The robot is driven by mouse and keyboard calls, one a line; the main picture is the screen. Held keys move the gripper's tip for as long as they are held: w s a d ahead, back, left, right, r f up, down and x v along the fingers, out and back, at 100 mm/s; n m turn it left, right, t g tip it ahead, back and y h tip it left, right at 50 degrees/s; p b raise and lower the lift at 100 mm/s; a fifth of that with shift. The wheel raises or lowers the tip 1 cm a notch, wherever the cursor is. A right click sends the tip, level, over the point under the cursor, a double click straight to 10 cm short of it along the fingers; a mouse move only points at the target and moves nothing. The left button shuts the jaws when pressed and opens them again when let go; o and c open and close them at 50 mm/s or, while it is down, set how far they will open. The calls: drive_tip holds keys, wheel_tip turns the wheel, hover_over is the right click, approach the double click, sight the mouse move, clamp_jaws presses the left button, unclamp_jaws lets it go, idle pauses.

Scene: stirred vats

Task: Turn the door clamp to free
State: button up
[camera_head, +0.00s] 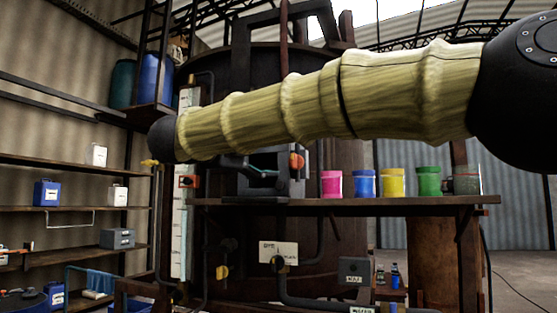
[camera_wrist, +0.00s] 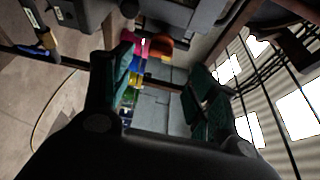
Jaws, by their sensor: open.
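A grey door housing (camera_head: 297,184) sits on the front of the dark vat, with an orange clamp knob (camera_head: 297,160) at its right upper side. My gripper (camera_head: 263,168) is partly hidden under my sleeved arm, close to the left of the knob. In the wrist view my gripper (camera_wrist: 160,65) is open, its two teal-padded fingers apart with nothing held. The orange clamp knob (camera_wrist: 158,47) shows just beyond the gap between the fingertips. Whether a finger touches it I cannot tell. The clamp's exact angle is not clear.
A shelf (camera_head: 400,201) right of the door holds pink (camera_head: 332,184), blue (camera_head: 365,184), yellow (camera_head: 392,183) and green (camera_head: 429,181) jars. A sight gauge (camera_head: 181,235) stands left of the door. Pipes and a labelled valve plate (camera_head: 278,250) lie below.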

drive_tip(key=shift+v, duration=1.5)
drive_tip(key=shift+a, duration=0.1)
